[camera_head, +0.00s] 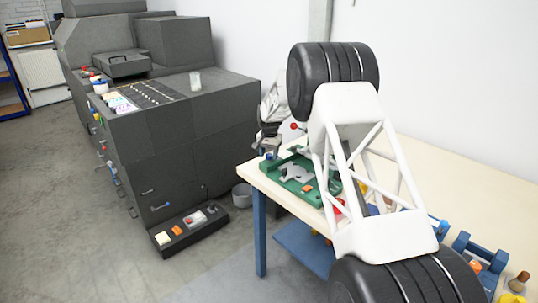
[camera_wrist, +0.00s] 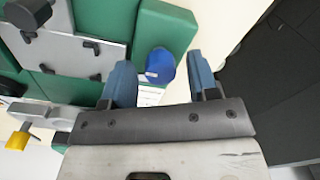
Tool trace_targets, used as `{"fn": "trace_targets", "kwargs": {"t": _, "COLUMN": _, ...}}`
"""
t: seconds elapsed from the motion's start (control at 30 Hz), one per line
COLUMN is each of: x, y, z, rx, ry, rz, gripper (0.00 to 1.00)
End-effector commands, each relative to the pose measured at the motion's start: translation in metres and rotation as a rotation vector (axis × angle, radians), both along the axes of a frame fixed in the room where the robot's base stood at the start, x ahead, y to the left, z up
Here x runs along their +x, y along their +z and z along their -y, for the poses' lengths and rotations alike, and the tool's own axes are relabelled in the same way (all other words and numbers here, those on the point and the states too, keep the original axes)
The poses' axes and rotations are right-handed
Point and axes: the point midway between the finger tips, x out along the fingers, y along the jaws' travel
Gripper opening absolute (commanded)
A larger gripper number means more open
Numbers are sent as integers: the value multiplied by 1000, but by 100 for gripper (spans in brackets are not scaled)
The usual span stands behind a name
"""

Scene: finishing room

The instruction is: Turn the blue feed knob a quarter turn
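The blue feed knob (camera_wrist: 161,64) shows in the wrist view at the edge of a green machine body (camera_wrist: 168,25), with a small pale mark on it. My gripper (camera_wrist: 160,68) is open, its two blue fingers on either side of the knob in the picture. The knob appears nearer the left finger, with a gap to the right one. I cannot tell whether any finger touches it or how deep it lies.
The pale table (camera_head: 470,187) holds blue clamp-like pieces (camera_head: 480,252) at the right. A large dark machine (camera_head: 190,120) stands left, across open floor. A grey plate (camera_wrist: 70,45), a black knob (camera_wrist: 28,14) and a yellow knob (camera_wrist: 17,141) lie left of the fingers.

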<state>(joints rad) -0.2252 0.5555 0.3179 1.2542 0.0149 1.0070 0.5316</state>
Motion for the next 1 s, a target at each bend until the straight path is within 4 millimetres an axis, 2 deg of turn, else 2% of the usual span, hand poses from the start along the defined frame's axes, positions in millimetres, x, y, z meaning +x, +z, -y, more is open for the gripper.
{"fn": "trace_targets", "kwargs": {"t": 0.3, "x": 0, "y": 0, "z": 0, "rx": 0, "ry": 0, "rz": 0, "gripper": 57}}
{"fn": "trace_targets", "kwargs": {"t": 0.47, "x": 0, "y": 7, "z": 0, "rx": 0, "ry": 0, "rz": 1, "gripper": 57}}
{"fn": "trace_targets", "kwargs": {"t": 1.0, "x": 0, "y": 68, "z": 1, "rx": 1, "ry": 0, "rz": 1, "gripper": 57}}
